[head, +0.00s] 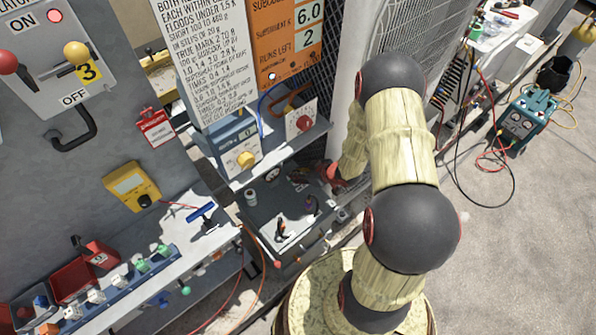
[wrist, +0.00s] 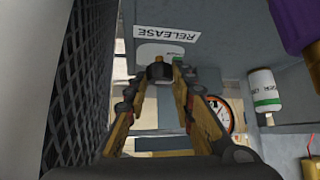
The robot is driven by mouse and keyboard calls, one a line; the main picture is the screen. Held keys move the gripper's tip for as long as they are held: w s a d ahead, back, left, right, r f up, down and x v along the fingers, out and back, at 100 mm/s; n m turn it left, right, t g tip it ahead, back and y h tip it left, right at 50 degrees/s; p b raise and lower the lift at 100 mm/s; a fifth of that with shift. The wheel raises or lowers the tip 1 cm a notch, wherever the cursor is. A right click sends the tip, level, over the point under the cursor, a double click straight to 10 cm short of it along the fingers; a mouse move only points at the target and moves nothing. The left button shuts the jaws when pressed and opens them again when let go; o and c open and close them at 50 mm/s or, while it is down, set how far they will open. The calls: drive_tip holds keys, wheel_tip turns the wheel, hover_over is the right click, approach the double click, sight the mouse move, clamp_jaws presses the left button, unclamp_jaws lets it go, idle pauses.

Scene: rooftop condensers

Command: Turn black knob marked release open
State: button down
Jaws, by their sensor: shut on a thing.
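The black knob (wrist: 158,71) is in the upper middle of the wrist view, in front of a pale plate (wrist: 155,50). A white label reading RELEASE (wrist: 167,33) is beside it and appears upside down. My gripper (wrist: 160,76) has its two yellow-and-black fingers converged on the knob, shut on it. The fingertips cover part of the knob, so its turn angle cannot be read. In the head view my arm reaches down to the grey bench unit (head: 265,220); the knob cannot be made out there and the gripper is mostly hidden.
A dark mesh panel (wrist: 84,75) stands close at left in the wrist view. A round gauge (wrist: 224,114), a white-green bottle (wrist: 264,90) and a purple object (wrist: 297,22) are at right. In the head view a shelf (head: 276,156) overhangs the bench; open floor (head: 500,240) lies right.

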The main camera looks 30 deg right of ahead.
drive_tip(key=c, duration=1.5)
unclamp_jaws()
drive_tip(key=v, duration=1.2)
